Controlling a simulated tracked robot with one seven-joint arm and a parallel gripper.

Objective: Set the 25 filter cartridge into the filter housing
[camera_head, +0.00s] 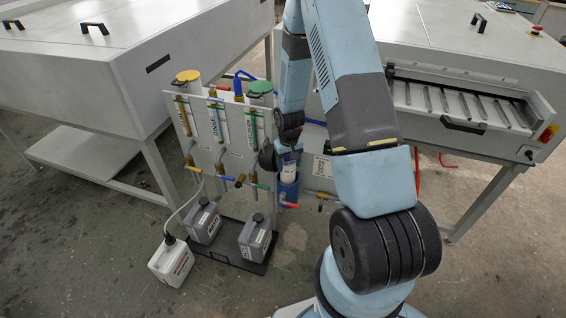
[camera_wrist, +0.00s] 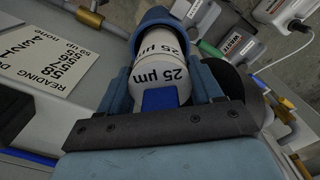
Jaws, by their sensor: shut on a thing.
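The white filter cartridge (camera_wrist: 165,62), marked 25 µm, is between the blue fingers of my gripper (camera_wrist: 165,85) in the wrist view. My gripper is shut on it. The cartridge's far end meets the blue filter housing (camera_wrist: 151,17), whose rim curves around it. In the head view the white cartridge (camera_head: 289,171) stands roughly upright at the mouth of the blue housing (camera_head: 289,190), below my gripper (camera_head: 288,151). How deep it sits, and whether it touches the housing's bottom, is hidden.
A pipe panel (camera_head: 205,150) with valves stands left of the housing. Grey canisters (camera_head: 203,222) and a white canister (camera_head: 171,262) are on and beside a floor tray. A printed reading card (camera_wrist: 42,62) is left of the cartridge. A processor (camera_head: 470,95) stands right.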

